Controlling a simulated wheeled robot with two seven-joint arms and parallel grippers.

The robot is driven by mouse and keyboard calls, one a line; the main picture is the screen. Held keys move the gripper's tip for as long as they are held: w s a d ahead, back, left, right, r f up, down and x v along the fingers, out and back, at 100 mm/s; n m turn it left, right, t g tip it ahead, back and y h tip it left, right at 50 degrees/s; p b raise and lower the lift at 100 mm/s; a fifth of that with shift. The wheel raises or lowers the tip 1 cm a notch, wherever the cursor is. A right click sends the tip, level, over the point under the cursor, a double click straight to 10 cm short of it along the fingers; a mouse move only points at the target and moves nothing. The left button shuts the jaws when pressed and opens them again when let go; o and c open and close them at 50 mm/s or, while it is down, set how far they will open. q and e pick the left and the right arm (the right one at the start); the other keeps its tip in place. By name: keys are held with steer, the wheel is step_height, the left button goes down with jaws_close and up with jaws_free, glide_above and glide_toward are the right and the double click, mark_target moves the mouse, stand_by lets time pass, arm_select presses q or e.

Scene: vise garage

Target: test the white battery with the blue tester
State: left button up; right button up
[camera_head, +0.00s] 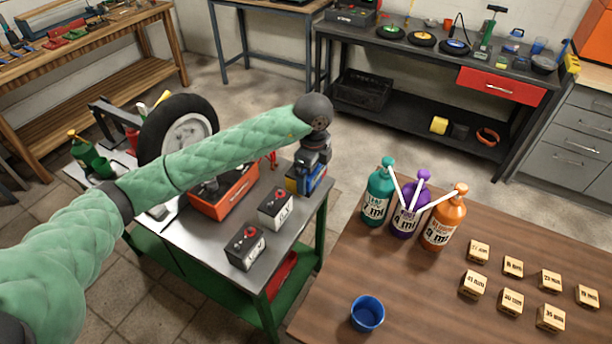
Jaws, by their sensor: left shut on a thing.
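My left gripper (312,160) points down over the far right corner of the metal-topped green cart (190,243). It is shut on the blue tester (307,184), a blue block with some yellow on it; the gripper hides its upper part. I cannot tell whether the tester touches the cart top. A battery with a pale front and dark top, the white battery (276,211), stands on the cart just left of and nearer than the tester. A darker battery (246,250) with a red terminal stands nearer, at the front edge. My right gripper is out of view.
An orange toolbox (223,192) and a wheel (185,133) are on the cart behind my left arm. A wooden table (420,300) at right holds three pump bottles (405,215), a blue cup (367,313) and several wooden blocks (512,302). A floor gap separates cart and bench.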

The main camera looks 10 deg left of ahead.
arm_select(q)
steer(key=shift+r+p, duration=1.2)
steer(key=shift+r, duration=1.7)
